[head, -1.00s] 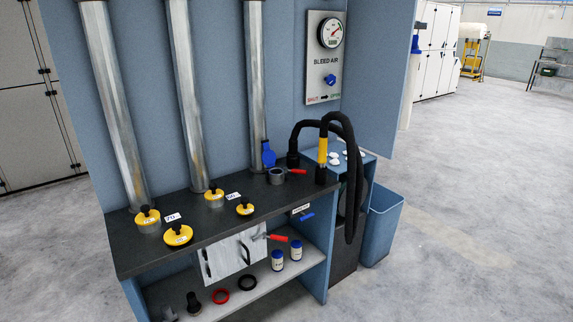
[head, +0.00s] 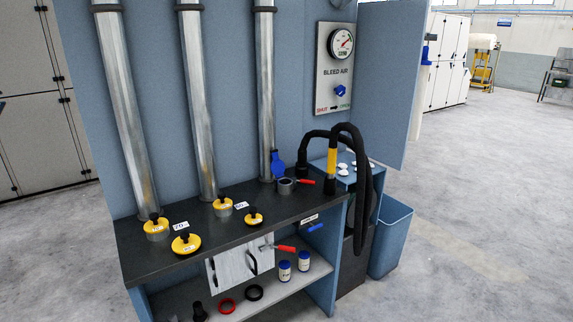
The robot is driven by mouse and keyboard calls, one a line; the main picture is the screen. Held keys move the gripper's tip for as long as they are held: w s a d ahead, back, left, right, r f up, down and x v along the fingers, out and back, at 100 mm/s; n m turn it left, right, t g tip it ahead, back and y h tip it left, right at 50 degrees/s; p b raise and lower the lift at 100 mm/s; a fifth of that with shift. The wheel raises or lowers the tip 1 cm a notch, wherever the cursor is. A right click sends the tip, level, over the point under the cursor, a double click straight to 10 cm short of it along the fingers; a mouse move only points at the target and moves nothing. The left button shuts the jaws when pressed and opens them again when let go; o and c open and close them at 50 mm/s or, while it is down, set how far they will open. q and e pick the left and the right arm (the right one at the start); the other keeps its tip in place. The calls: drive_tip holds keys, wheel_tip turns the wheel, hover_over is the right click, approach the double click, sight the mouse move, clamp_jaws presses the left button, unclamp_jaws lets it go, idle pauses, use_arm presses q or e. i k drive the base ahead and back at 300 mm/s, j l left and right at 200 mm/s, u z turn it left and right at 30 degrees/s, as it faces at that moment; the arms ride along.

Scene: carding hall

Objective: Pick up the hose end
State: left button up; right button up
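A thick black hose (head: 366,215) loops over at the right end of the dark workbench in the head view. The hose end (head: 332,161) has a yellow band and a black tip pointing down, beside the bench's right edge. Whether its tip sits in a holder or rests on the surface, I cannot tell. The other end of the hose meets a black fitting (head: 302,169) at the back of the bench. Neither of my grippers is in view.
The dark bench top (head: 150,262) carries yellow caps (head: 187,244) and a grey clamp ring with a red handle (head: 286,186). Steel pipes rise behind it. A blue bin (head: 393,240) stands right of the hose. Jars (head: 285,271) sit on the lower shelf. Floor is clear at right.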

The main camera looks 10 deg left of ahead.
sight(302, 164)
drive_tip(key=i+l+u, duration=0.15)
drive_tip(key=i+u, duration=0.25)
drive_tip(key=i+l+u, duration=0.15)
drive_tip(key=u, duration=0.3)
drive_tip(key=l, duration=0.1)
